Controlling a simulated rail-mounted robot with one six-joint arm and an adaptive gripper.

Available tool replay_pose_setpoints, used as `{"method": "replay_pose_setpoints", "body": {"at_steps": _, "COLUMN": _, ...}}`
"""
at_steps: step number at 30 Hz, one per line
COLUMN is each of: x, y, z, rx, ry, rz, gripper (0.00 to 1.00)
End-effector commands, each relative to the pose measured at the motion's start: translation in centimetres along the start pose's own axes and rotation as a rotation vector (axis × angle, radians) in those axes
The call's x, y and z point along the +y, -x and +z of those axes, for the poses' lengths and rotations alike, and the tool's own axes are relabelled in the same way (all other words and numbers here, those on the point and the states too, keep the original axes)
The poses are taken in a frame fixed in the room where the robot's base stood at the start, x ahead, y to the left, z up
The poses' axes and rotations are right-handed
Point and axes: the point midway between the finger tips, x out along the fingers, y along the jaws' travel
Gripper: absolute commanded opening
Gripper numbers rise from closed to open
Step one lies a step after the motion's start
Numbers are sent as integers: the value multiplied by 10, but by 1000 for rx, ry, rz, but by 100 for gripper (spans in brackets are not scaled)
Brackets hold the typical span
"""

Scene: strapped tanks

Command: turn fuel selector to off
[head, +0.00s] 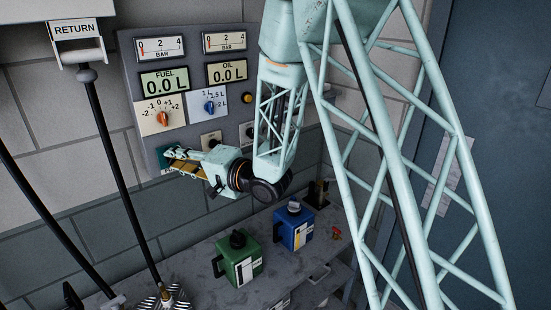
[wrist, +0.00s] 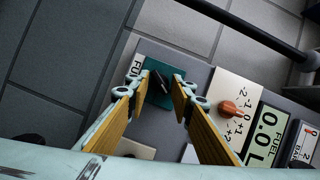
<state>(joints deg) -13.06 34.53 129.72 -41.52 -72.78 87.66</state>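The fuel selector, a black knob (wrist: 161,82) on a teal plate (wrist: 158,98), shows in the wrist view at the lower corner of the grey panel. A white label beside the plate starts with "FU"; the rest is cut off or hidden. My gripper (wrist: 158,86) is open, its two fingers with tan pads spread on either side of the knob, with gaps visible at both sides. I cannot tell whether the tips reach the knob's depth. In the head view my gripper (head: 184,163) covers most of the plate and hides the knob.
An orange dial (head: 163,118) and a blue dial (head: 209,107) sit above on the panel (head: 133,75), under the readouts. A green tank (head: 240,262) and a blue tank (head: 294,228) stand on the bench below. A black hose (head: 112,160) runs left of the panel.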

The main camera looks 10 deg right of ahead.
Motion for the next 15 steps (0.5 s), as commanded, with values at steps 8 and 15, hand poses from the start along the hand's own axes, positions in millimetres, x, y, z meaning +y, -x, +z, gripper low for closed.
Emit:
{"method": "replay_pose_setpoints", "body": {"at_steps": 8, "x": 2, "y": 0, "z": 0, "rx": 0, "ry": -137, "rz": -56, "gripper": 21}}
{"method": "replay_pose_setpoints", "body": {"at_steps": 15, "x": 2, "y": 4, "z": -1, "rx": 2, "ry": -227, "rz": -94, "gripper": 21}}
